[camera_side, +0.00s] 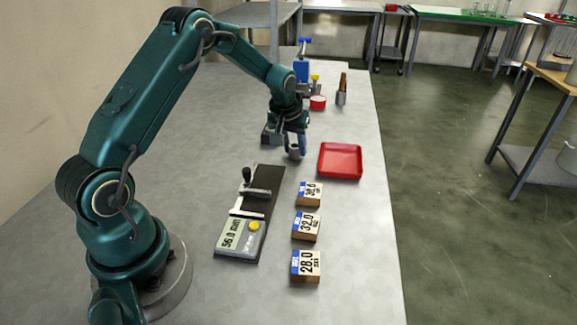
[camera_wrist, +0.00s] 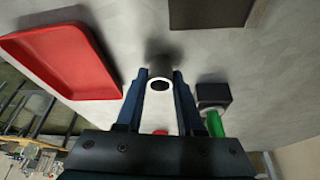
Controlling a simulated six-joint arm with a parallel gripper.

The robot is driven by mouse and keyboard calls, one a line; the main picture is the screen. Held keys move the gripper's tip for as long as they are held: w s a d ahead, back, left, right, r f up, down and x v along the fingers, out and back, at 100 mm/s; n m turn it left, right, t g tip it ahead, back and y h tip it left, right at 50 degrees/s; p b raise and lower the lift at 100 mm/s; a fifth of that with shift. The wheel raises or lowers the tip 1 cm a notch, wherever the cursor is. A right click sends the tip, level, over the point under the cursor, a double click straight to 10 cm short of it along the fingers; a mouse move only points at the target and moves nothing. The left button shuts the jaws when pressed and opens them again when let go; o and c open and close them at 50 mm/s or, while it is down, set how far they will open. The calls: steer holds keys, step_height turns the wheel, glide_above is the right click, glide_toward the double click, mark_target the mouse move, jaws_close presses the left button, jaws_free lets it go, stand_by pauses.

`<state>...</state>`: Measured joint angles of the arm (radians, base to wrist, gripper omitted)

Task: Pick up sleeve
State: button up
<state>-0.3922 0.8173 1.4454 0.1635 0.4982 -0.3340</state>
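A grey hollow sleeve (camera_wrist: 160,79) stands between my fingertips in the wrist view, its round open end facing the camera. My gripper (camera_wrist: 160,90) has one dark blue finger on each side of it. The fingers look very close to the sleeve, but I cannot tell whether they press on it. In the side view my gripper (camera_side: 296,150) points down at the table, with the sleeve (camera_side: 293,154) low at the fingertips. I cannot tell whether its lower end touches the table.
A red tray (camera_side: 340,161) lies right of my gripper. A dark block (camera_wrist: 213,94) with a green cylinder (camera_wrist: 215,124) stands close to one finger. A measuring fixture (camera_side: 240,235) and labelled blocks (camera_side: 306,228) are in front. A red-and-white round item (camera_side: 318,103) stands behind.

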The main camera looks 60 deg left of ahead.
jaws_close()
steer(key=shift+r, duration=0.15)
